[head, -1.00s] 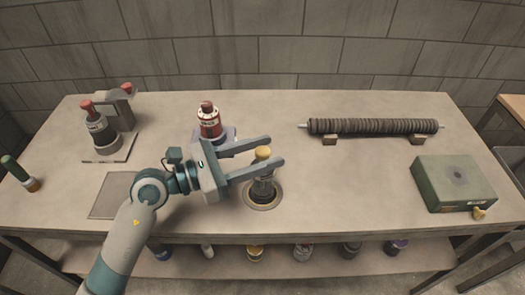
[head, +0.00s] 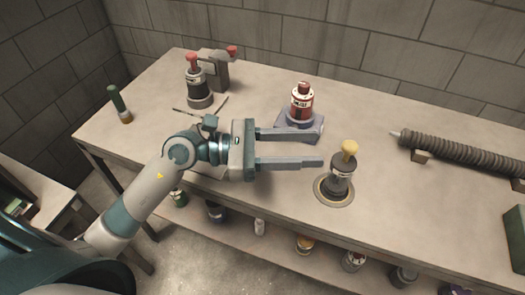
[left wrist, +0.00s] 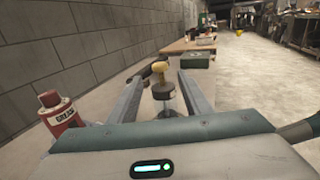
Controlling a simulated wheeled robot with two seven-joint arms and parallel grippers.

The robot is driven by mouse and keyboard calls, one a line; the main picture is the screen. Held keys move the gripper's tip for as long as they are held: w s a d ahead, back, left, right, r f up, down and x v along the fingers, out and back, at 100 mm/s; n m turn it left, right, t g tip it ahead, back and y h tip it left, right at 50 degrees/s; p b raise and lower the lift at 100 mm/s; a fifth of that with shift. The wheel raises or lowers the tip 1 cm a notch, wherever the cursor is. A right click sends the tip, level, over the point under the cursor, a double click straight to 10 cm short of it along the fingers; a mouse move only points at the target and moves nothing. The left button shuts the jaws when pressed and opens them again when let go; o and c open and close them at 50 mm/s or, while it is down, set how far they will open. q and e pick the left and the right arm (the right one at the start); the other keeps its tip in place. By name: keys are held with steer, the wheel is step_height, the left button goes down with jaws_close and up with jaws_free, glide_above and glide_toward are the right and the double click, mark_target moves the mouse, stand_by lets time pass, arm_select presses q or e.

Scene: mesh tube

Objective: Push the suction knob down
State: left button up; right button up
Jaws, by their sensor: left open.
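A dark cylindrical device (head: 340,182) with a yellow knob (head: 349,147) on top stands upright on a round base plate on the workbench. My left gripper (head: 321,148) is open and empty, with its fingers pointing right toward the knob. In the head view the fingertips end just left of the knob. In the left wrist view the yellow knob (left wrist: 158,73) shows beyond and between the two fingers (left wrist: 159,78). I see no contact. My right gripper is not in view.
A red grease bottle (head: 302,102) stands behind my left gripper. A red-topped device (head: 199,85) stands at the back left, with a green-handled tool (head: 118,103) farther left. A ribbed tube (head: 465,154) lies on blocks at right. Several bottles stand on the lower shelf.

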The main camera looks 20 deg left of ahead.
arm_select(q)
steer(key=b+v, duration=0.2)
steer(key=v, duration=0.6)
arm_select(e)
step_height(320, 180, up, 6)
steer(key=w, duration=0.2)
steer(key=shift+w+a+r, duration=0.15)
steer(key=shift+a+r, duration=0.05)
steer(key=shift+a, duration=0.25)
arm_select(q)
steer(key=shift+a, duration=0.1)
steer(key=shift+s, duration=0.1)
